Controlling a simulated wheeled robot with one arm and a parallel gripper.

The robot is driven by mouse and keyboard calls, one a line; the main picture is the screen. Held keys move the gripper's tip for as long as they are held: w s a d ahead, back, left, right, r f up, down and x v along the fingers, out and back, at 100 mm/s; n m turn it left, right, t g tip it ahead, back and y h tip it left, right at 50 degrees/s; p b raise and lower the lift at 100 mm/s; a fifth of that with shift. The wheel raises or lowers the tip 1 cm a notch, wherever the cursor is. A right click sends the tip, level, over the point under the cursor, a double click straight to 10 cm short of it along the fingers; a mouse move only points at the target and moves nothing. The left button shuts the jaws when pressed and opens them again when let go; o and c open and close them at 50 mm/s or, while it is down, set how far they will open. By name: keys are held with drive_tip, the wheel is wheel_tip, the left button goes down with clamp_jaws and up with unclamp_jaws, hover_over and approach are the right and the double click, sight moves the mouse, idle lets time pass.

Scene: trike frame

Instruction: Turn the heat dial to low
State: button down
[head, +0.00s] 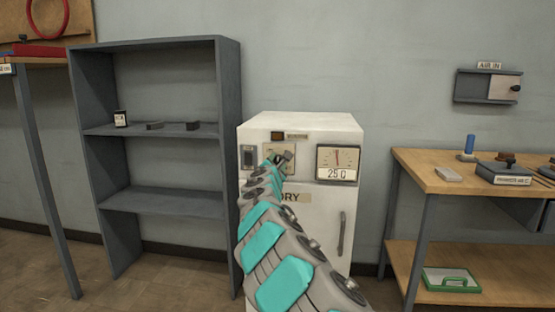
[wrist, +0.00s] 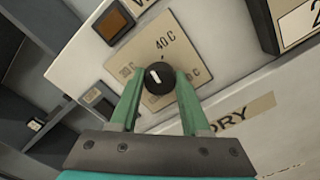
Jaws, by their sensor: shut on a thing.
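The heat dial is a round black knob (wrist: 158,79) with a white pointer mark, on a beige plate (wrist: 160,45) on the white cabinet (head: 300,128). In the wrist view the plate shows "40 C" at its top and fainter lettering to the left and lower right. The white mark sits near the knob's middle. My gripper (wrist: 158,85) has its two green fingers closed on either side of the knob. In the head view my arm reaches up to the cabinet, and my gripper (head: 278,158) partly covers the plate.
A gauge (head: 337,158) reading "25 C" sits right of the dial. A dark switch (head: 249,157) is to its left, with an amber lamp (head: 277,136) above. A grey shelf (head: 160,130) stands left of the cabinet, and a wooden workbench (head: 440,180) stands right.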

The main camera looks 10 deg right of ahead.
drive_tip(key=n, duration=0.3)
drive_tip(key=shift+a+n, duration=0.1)
drive_tip(key=shift+n, duration=0.3)
drive_tip(key=n, duration=0.3)
drive_tip(key=shift+f+n+p, duration=0.1)
drive_tip(key=shift+n+p, duration=0.2)
drive_tip(key=n, duration=0.3)
drive_tip(key=shift+n, duration=0.3)
drive_tip(key=n, duration=0.3)
drive_tip(key=shift+n, duration=0.3)
drive_tip(key=n, duration=0.3)
drive_tip(key=shift+n, duration=0.3)
drive_tip(key=n, duration=0.3)
drive_tip(key=shift+n, duration=0.4)
drive_tip(key=n, duration=0.6)
drive_tip(key=shift+n, duration=0.4)
